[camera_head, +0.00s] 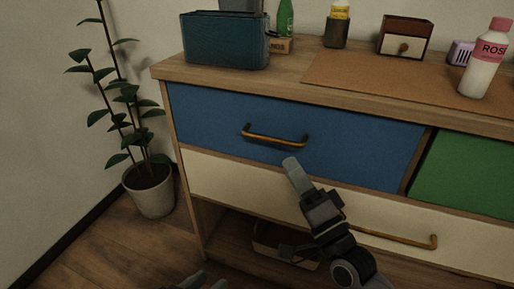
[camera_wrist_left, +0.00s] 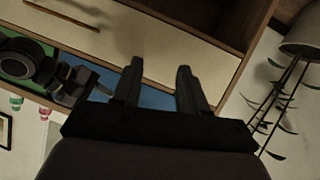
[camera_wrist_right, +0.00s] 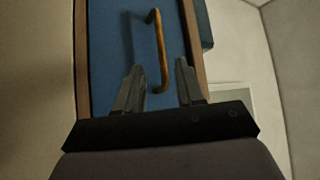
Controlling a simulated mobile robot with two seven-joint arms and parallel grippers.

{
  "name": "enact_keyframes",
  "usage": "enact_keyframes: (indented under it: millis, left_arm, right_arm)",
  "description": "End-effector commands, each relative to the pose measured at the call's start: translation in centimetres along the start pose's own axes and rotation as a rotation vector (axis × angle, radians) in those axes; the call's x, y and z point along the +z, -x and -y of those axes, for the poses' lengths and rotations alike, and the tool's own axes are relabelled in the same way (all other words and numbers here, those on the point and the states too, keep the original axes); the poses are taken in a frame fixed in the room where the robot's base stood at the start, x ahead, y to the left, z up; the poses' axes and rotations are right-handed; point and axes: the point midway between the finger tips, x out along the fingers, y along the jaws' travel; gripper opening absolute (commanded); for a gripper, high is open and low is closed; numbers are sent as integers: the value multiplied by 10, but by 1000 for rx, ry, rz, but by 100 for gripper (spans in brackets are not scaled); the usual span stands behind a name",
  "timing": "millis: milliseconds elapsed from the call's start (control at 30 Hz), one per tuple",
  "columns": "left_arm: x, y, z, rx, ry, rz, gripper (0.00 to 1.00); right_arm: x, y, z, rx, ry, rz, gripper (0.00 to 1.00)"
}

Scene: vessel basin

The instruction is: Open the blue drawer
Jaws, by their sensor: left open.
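The blue drawer (camera_head: 350,140) is the upper left drawer of the wooden cabinet, and its front looks flush with the frame. Its bar handle (camera_head: 275,135) is brass-coloured and level. My right gripper (camera_head: 291,165) is just below the handle's right end in the head view. In the right wrist view my right gripper (camera_wrist_right: 156,72) is open, with the handle (camera_wrist_right: 158,45) showing between its fingers; I cannot tell whether they touch. My left gripper (camera_head: 206,281) is low at the bottom edge, empty. It is open in the left wrist view (camera_wrist_left: 160,78).
A cream drawer (camera_head: 245,190) lies below the blue one and a green drawer (camera_head: 470,175) to the right. A potted plant (camera_head: 150,195) stands left of the cabinet. The top holds a blue toaster-like box (camera_head: 225,42) and a pink-labelled bottle (camera_head: 485,65).

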Motion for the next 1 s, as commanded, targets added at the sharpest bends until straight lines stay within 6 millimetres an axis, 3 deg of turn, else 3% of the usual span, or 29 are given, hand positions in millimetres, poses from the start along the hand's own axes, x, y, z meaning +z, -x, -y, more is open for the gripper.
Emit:
enact_keyframes:
  millis: [167, 600, 967, 1000]
  left_arm:
    - [1, -2, -2, 10, 6, -4, 43]
    - [2, -8, -8, 49, 45, -18, 43]
    - [2, -8, -9, 54, 50, -19, 43]
    - [2, -8, -9, 54, 50, -19, 43]
  right_arm:
    - [0, -12, 0, -9, -9, -3, 38]
    - [0, -67, 0, -7, -7, -1, 38]
    - [0, -73, 1, -6, -7, 0, 38]
    - [0, -72, 1, -6, -7, 0, 28]
